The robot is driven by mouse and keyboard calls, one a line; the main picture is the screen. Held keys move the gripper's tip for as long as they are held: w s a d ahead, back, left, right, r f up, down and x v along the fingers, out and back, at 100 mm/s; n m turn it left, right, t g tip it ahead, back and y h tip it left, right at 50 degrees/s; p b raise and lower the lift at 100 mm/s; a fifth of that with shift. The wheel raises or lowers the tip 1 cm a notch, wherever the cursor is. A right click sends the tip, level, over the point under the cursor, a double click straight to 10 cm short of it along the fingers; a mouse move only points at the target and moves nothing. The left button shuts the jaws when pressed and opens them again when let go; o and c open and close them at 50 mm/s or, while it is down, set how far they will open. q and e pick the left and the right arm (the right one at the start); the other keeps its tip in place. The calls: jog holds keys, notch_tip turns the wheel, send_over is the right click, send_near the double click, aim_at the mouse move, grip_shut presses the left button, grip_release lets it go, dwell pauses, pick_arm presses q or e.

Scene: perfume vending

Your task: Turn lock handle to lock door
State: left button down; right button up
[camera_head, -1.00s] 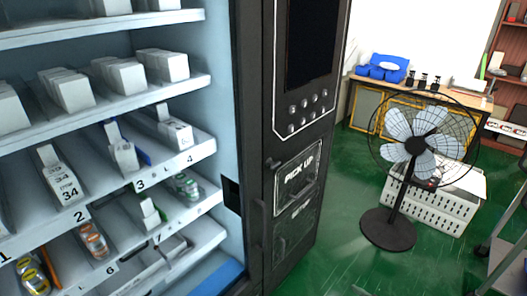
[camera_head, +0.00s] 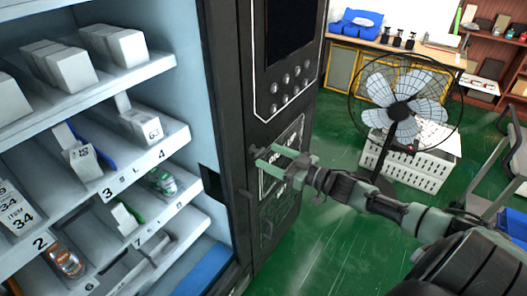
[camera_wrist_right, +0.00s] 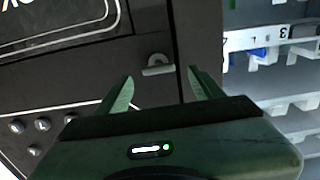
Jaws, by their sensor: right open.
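The lock handle (camera_wrist_right: 157,68) is a small grey bar with a rounded mount on the dark door panel (camera_wrist_right: 75,70), just left of a vertical seam in the right wrist view. My right gripper (camera_wrist_right: 160,76) is open, with its green fingers on either side of the handle and a visible gap to each. In the head view, my right gripper (camera_head: 264,155) reaches in from the right to the dark door front (camera_head: 262,118), just below the buttons. Its fingers partly cover the handle area there. My left gripper is out of view.
White shelves (camera_head: 100,85) with boxes and bottles fill the vending machine's left side. A black fan (camera_head: 402,110) and a white crate (camera_head: 420,165) stand to the right on the green floor (camera_head: 335,235). A desk (camera_head: 400,48) is behind.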

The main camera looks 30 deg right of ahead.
aim_at(261, 153)
jog(key=x, duration=0.3)
jog(key=shift+w, duration=0.1)
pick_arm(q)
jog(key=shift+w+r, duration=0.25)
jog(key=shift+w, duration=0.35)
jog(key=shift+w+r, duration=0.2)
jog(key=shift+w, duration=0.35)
pick_arm(e)
jog(key=shift+f, duration=0.1)
jog(key=c, duration=1.4)
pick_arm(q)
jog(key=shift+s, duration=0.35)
pick_arm(e)
jog(key=shift+o, duration=0.2)
